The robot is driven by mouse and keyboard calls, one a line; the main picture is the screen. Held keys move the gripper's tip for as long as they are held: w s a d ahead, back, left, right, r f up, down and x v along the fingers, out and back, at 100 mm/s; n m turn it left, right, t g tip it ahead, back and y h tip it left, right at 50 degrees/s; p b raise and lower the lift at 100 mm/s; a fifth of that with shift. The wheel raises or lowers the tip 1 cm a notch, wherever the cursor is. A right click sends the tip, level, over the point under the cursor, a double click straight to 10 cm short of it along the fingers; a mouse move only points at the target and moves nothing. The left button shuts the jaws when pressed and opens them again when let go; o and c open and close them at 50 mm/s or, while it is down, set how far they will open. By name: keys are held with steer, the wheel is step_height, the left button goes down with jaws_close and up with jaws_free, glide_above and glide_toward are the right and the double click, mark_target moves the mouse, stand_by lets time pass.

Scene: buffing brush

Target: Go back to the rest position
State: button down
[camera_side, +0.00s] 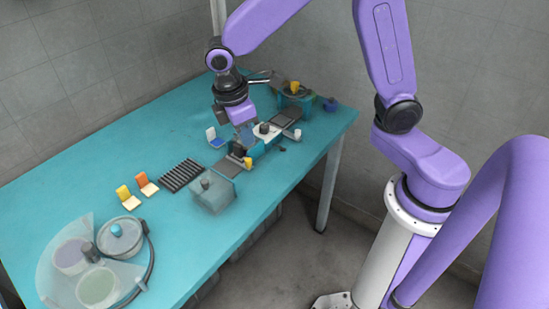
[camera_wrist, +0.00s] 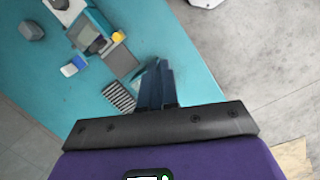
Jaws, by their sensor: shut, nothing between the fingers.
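My gripper (camera_side: 245,138) is above the far half of the teal table (camera_side: 85,165), pointing down close to a white and teal fixture (camera_side: 270,131). In the wrist view my gripper's dark blue fingers (camera_wrist: 156,82) are together with nothing between them. The fixture also shows in the wrist view (camera_wrist: 92,22), at the upper left, beyond the fingertips. From the side view I cannot tell exactly how high the fingertips are above the table.
A black ribbed rack (camera_side: 181,176), a translucent box (camera_side: 212,195) and two small yellow and orange holders (camera_side: 128,198) stand on the table. Round pots under a clear cover (camera_side: 60,285) are at the near left. A teal machine (camera_side: 293,94) stands behind the fixture.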

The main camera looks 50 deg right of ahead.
steer(key=s+d+r+y, duration=0.1)
steer(key=s+d, duration=0.2)
steer(key=s, duration=0.8)
steer(key=s+d+r+y, duration=0.1)
steer(key=s+d+r, duration=0.1)
steer(key=s, duration=0.8)
steer(key=shift+s+d+r+t+y, duration=0.25)
steer(key=shift+s+d+t+y, duration=0.1)
steer(key=shift+d+y, duration=0.1)
stand_by(0.7)
